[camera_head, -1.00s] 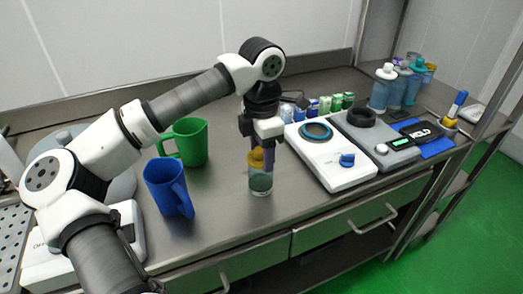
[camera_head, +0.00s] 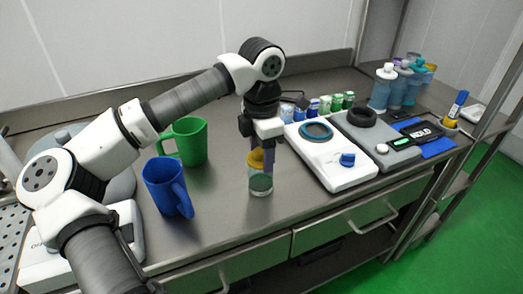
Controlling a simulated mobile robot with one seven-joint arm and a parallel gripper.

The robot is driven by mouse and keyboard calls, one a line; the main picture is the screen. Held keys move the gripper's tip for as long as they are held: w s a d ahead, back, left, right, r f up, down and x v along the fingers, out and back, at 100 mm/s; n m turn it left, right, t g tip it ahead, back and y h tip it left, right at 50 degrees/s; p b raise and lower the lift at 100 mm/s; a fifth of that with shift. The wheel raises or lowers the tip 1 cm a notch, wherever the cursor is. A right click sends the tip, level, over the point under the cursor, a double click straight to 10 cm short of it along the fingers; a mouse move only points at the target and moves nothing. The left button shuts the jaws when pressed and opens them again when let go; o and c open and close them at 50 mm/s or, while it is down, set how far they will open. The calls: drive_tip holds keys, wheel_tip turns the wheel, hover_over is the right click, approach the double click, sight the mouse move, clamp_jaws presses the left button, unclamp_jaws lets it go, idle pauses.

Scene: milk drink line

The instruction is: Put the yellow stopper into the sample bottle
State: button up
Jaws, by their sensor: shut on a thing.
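The sample bottle (camera_head: 260,184) is a small clear container with dark green contents. It stands upright on the steel bench, below my gripper. The yellow stopper (camera_head: 256,159) is between the fingers of my gripper (camera_head: 262,158), right at the bottle's mouth. My gripper points down and is shut on the stopper. The fingers partly cover the stopper, and I cannot tell how deep it sits in the bottle's neck.
A blue jug (camera_head: 167,187) and a green jug (camera_head: 190,141) stand left of the bottle. A white device with a ring (camera_head: 330,163) and a grey device (camera_head: 375,138) stand to the right. Small cartons (camera_head: 337,102) and pump bottles (camera_head: 383,88) are behind. The bench front edge is close.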

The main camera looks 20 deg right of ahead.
idle(0.9)
drive_tip(key=o, duration=1.2)
drive_tip(key=shift+o, duration=0.3)
drive_tip(key=o, duration=0.3)
drive_tip(key=shift+r, duration=0.1)
drive_tip(key=shift+r+p, duration=1.95)
drive_tip(key=shift+r, duration=1.5)
